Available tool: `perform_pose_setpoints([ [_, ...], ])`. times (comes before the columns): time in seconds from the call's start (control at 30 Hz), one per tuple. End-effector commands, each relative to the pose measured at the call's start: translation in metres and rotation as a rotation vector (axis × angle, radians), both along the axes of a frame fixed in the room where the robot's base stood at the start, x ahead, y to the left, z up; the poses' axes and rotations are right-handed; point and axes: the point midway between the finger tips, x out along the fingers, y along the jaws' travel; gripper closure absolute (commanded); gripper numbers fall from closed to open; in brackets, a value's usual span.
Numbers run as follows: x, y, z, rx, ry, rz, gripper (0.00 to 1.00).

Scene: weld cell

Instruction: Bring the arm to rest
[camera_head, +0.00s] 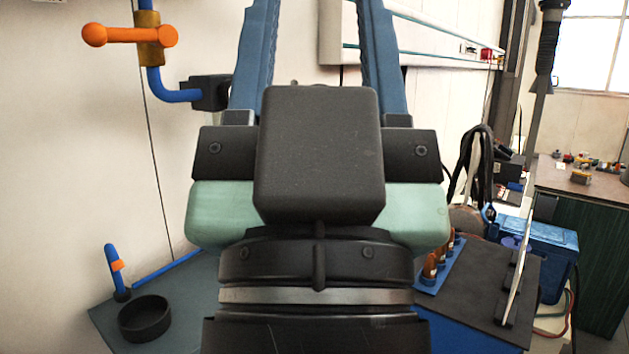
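My gripper (315,40) is large in the middle of the head view, seen from behind, with its wrist at the bottom. Its two blue fingers (256,60) point up and stand well apart, one at each side of a dark block on the gripper body. The fingertips run out of the top of the picture. No object shows between the visible parts of the fingers. The gripper stands in front of the work table and hides its middle.
A dark table (200,300) holds a black round dish (146,318) and a blue-orange tool (115,268) at left. A blue rack (440,262) with copper-coloured pieces stands right. A blue pipe with an orange handle (130,36) is upper left. A blue box (540,250) and workbench (585,185) stand at right.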

Motion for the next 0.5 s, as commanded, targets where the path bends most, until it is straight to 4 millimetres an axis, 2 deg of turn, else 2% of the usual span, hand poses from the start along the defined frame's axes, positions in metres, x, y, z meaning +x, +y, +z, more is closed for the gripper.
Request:
perform_pose_setpoints([
  [0.03, 0.003, 0.001, 0.039, -0.009, 0.004, 0.000, 0.49],
  [0.2, 0.004, 0.002, 0.090, -0.013, 0.007, 0.000, 0.49],
  [0.33, 0.005, 0.002, 0.121, -0.013, 0.008, 0.000, 0.49],
  [0.5, 0.005, 0.002, 0.141, -0.014, 0.010, 0.001, 0.49],
])
